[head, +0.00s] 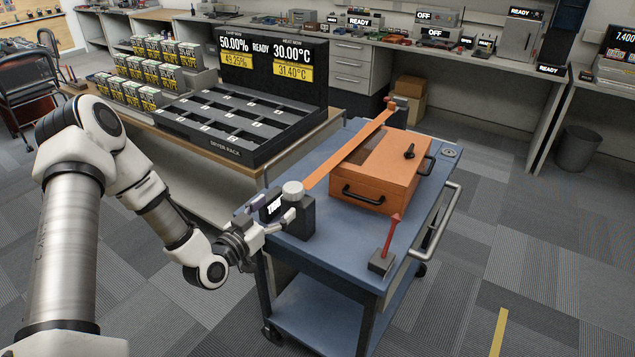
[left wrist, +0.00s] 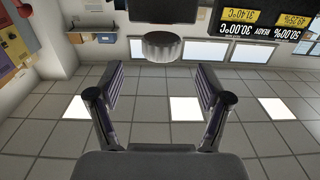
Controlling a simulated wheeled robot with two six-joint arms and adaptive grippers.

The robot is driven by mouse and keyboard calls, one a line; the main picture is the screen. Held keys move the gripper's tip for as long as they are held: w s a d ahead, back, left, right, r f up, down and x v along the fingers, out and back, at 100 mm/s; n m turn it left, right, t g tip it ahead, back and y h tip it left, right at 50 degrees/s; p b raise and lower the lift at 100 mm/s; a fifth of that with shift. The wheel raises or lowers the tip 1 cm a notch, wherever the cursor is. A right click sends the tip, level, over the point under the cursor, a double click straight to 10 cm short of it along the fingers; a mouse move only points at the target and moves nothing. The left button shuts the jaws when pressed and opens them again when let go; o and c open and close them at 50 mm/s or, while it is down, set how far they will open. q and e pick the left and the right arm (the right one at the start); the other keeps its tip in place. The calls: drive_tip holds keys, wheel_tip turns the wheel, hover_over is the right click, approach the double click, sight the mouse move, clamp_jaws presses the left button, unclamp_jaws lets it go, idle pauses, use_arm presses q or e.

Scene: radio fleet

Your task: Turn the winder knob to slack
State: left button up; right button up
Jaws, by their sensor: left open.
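The winder (head: 300,219) is a dark box at the near left corner of the blue cart, with a small lit display. Its pale ribbed winder knob (head: 293,188) sits on top. An orange strap (head: 345,153) runs from the winder to a dark post (head: 397,110) at the cart's far side and looks straight. My left gripper (head: 272,210) is open beside the winder, its fingers pointing toward the knob. In the left wrist view the knob (left wrist: 165,47) lies beyond the open fingertips (left wrist: 160,75), roughly centred between them, not gripped. My right gripper is out of view.
An orange case (head: 373,188) with black handles stands on the blue cart (head: 338,252) behind the winder. A red arrow on a dark base (head: 381,262) stands at the cart's near right. The dryer rack (head: 225,150) is on the bench to the left. Floor right of the cart is clear.

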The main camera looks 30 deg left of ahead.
sight(287, 194)
use_arm(q)
drive_tip(key=shift+w+a+r, duration=0.1)
drive_tip(key=shift+w+r, duration=0.15)
drive_tip(key=shift+r, duration=0.3)
drive_tip(key=w, duration=0.7)
drive_tip(key=shift+w+d+f, duration=0.1)
drive_tip(key=shift+w+d, duration=0.15)
drive_tip(key=c, duration=1.2)
